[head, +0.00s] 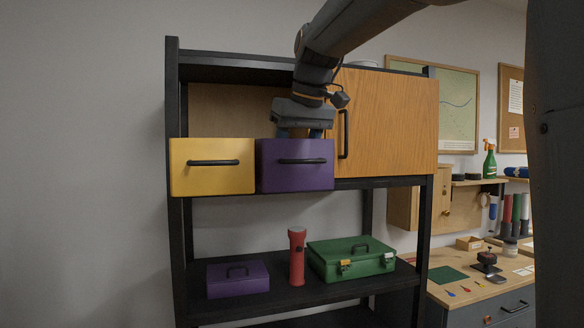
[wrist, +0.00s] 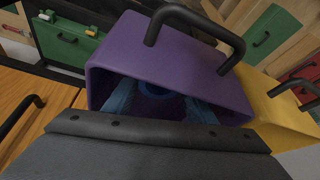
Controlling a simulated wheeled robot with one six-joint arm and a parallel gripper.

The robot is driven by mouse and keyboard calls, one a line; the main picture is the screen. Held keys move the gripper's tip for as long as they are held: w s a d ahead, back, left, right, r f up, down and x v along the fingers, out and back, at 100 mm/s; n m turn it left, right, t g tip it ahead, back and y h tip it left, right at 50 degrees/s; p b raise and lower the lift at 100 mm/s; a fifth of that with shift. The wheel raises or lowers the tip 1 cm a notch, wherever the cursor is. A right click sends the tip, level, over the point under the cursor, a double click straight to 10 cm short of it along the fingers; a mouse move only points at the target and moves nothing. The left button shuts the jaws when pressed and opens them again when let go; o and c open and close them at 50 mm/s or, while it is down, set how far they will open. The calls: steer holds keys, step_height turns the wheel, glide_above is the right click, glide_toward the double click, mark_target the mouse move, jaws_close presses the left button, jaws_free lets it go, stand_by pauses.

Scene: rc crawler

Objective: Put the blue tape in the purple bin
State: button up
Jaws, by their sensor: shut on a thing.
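The purple bin (head: 295,165) sits on the upper shelf, with a black handle on its front. It also shows in the wrist view (wrist: 185,55), with its open top facing me. My gripper (head: 305,135) points down into the bin's top in the head view, its fingertips hidden behind the bin's front. In the wrist view my gripper's blue fingers (wrist: 160,103) reach inside the bin. The blue tape (wrist: 163,88) shows as a dark blue curve between the fingers, held inside the bin's opening. Whether it touches the bin's floor is unclear.
A yellow bin (head: 212,166) stands left of the purple bin, and a wooden cabinet door (head: 388,125) is close on the right. Below are a purple box (head: 238,280), a red flashlight (head: 297,256) and a green toolbox (head: 350,258). A workbench (head: 470,292) stands at right.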

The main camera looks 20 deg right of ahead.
steer(key=shift+f, duration=0.15)
steer(key=o, duration=0.8)
steer(key=v, duration=1.2)
steer(key=shift+r+b, duration=0.2)
steer(key=shift+b, duration=0.2)
